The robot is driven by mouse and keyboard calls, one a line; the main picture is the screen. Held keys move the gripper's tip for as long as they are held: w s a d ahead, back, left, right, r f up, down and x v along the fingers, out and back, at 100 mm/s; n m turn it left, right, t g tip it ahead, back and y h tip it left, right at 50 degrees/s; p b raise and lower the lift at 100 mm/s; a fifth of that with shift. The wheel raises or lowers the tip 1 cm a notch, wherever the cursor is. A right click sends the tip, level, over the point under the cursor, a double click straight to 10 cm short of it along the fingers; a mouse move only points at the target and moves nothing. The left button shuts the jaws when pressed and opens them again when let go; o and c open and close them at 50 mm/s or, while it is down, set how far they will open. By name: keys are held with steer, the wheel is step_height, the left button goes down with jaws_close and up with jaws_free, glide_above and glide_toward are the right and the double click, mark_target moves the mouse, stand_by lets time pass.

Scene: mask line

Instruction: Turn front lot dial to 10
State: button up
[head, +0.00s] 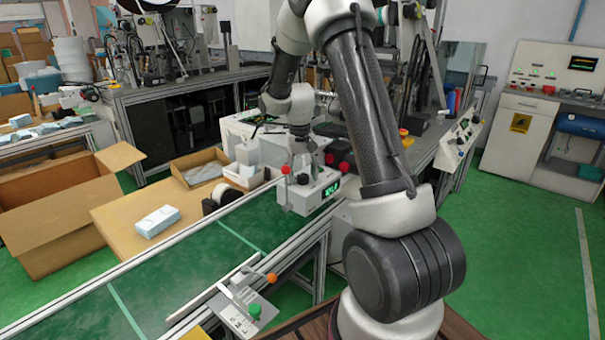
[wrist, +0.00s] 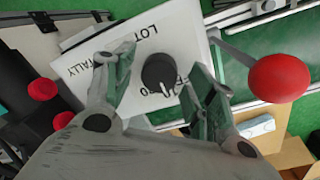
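The lot dial (wrist: 158,70) is a round dark knob with a pale pointer, on a white panel (wrist: 178,30) lettered "LOT" and "TALLY" in the wrist view. Part of the lettering and scale is covered by the knob and fingers. My gripper (wrist: 162,77) is open, with one finger on each side of the dial and gaps between. Whether the fingertips are down level with the knob is hard to tell. In the head view my gripper is over the white printer-like box (head: 299,200) with a green display (head: 332,188); the dial's setting is unreadable.
A red ball knob (wrist: 280,78) on a lever stands close to my right finger. Two red buttons (wrist: 43,89) are at the left. The green conveyor (head: 180,260) runs below the box; a lever with an orange knob (head: 271,277) stands in front. An open carton (head: 60,215) is at left.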

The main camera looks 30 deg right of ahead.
mark_target(304, 188)
step_height(304, 188, up, 12)
steer(key=shift+a, duration=0.3)
stand_by(0.3)
steer(key=shift+w, duration=0.1)
stand_by(0.4)
steer(key=s+a+r+n+t, duration=0.1)
steer(key=s+a+r, duration=0.1)
steer(key=s, duration=0.8)
steer(key=s+a+r+n+t, duration=0.1)
steer(key=s+r, duration=0.3)
steer(key=s, duration=0.6)
steer(key=s+a+r+n+t, duration=0.1)
steer(key=s+a+r+t, duration=0.1)
steer(key=s, duration=0.9)
steer(key=shift+a+r+n+t+y, duration=0.35)
steer(key=shift+a+r, duration=0.2)
steer(key=shift+a, duration=0.2)
